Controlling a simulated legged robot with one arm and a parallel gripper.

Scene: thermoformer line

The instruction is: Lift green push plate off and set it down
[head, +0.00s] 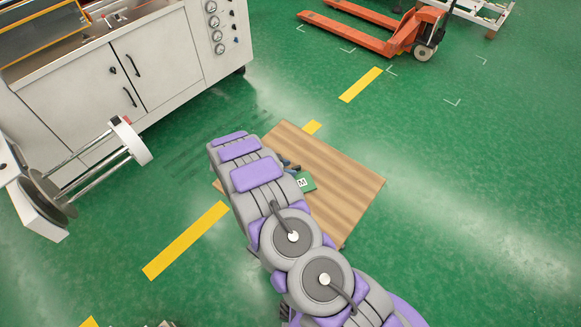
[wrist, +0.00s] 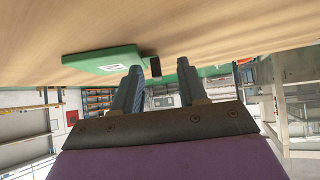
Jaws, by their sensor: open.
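The green push plate (head: 306,183) lies on a brown wooden board (head: 350,185) and bears a white label with a dark mark. In the wrist view the plate (wrist: 100,59) is left of the fingertips, against the wood-grained surface. A small dark block (wrist: 155,66) shows at its right end, between the fingertips in the picture; I cannot tell whether it is joined to the plate. My gripper (wrist: 158,65) is open and empty, close to the plate. In the head view my arm hides part of the board, and my fingers (head: 289,165) show just beside the plate.
A white machine cabinet (head: 130,70) stands at the upper left, with a roller stand (head: 85,170) below it. An orange pallet truck (head: 385,35) is at the top right. Green floor with yellow stripes (head: 185,240) is clear right of the board.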

